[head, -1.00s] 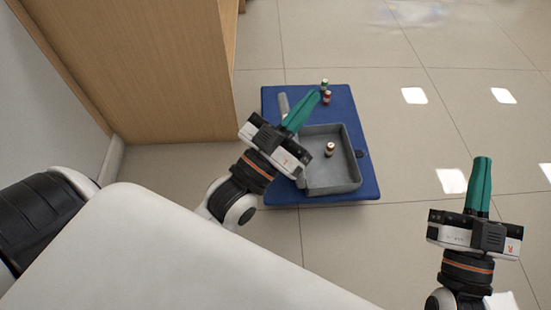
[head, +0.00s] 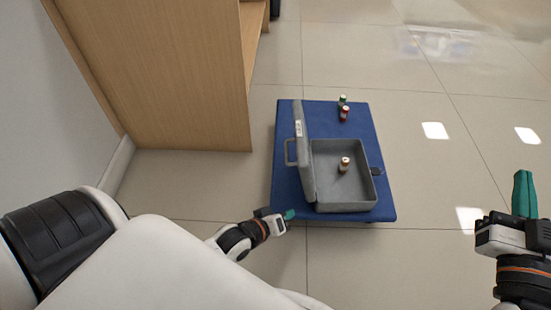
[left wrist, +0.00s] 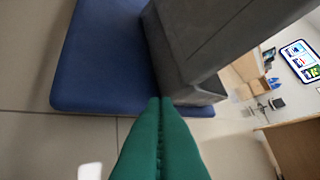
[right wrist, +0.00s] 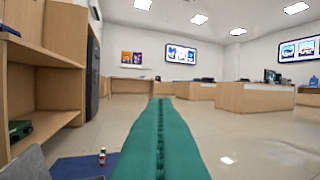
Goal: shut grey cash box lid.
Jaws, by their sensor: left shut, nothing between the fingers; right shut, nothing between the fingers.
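The grey cash box (head: 352,207) sits open on a blue platform. Its lid (head: 304,150) stands upright along the box's left side, with a handle on its outer face. A small bottle (head: 344,164) stands inside the box. My left gripper (head: 289,214) is shut and empty, low by the platform's near-left edge, just left of the box's near corner. In the left wrist view its green fingers (left wrist: 160,105) point at a grey part of the box (left wrist: 205,50); whether they touch it I cannot tell. My right gripper (head: 523,178) is shut and empty at the far right, away from the box.
The blue platform (head: 285,180) stands on a tiled floor. Two small bottles, one red (head: 344,114) and one green-topped (head: 342,100), stand behind the box. A wooden cabinet (head: 185,90) is at the left. The floor right of the platform is clear.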

